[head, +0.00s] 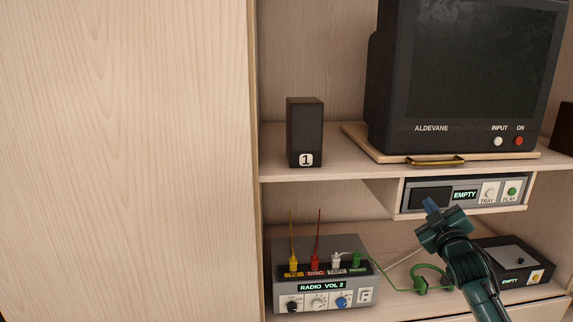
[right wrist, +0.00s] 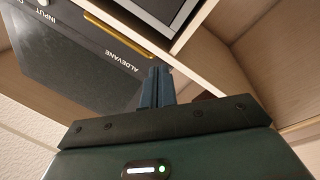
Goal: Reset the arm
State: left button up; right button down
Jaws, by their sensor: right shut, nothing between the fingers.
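My right gripper (head: 430,206) is dark teal with blue fingertips and comes in from the lower right of the head view. It points up and away, in front of the lower shelf and just below the slim deck marked EMPTY (head: 465,194). In the right wrist view its two fingers (right wrist: 157,88) are together with nothing between them. My left gripper is not in view.
A television (head: 465,75) stands on a board with a brass handle (head: 436,160). A speaker marked 1 (head: 305,130) stands left of it. Below are a radio unit (head: 318,272) with several coloured plugs, a loose green cable (head: 420,285) and a black box (head: 512,262).

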jog(key=s+a+f+m+g+y, duration=0.1)
jog(key=s+a+f+m+g, duration=0.2)
jog(key=f, duration=0.5)
jog(key=s+a+f+m+g, duration=0.1)
jog(key=s+a+f+m, duration=0.15)
jog(key=s+f, duration=0.45)
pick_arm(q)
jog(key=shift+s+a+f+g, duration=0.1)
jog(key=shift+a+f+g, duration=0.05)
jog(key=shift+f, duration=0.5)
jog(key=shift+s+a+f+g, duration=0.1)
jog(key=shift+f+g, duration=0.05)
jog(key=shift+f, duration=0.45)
pick_arm(e)
jog(key=s+a+f+g+y, duration=0.1)
jog(key=s+a+f, duration=0.4)
jog(key=s, duration=0.4)
jog(key=s+a+f+g+y, duration=0.1)
jog(key=s+a+f, duration=0.4)
jog(key=s, duration=0.5)
jog(key=s+a+f+g+y, duration=0.1)
jog(key=s+a+f+g, duration=0.2)
jog(key=s, duration=0.7)
notch_tip(320, 180, down, 2)
jog(key=shift+s+a+f, duration=0.2)
jog(key=shift+s+a, duration=0.05)
jog(key=shift+a, duration=0.7)
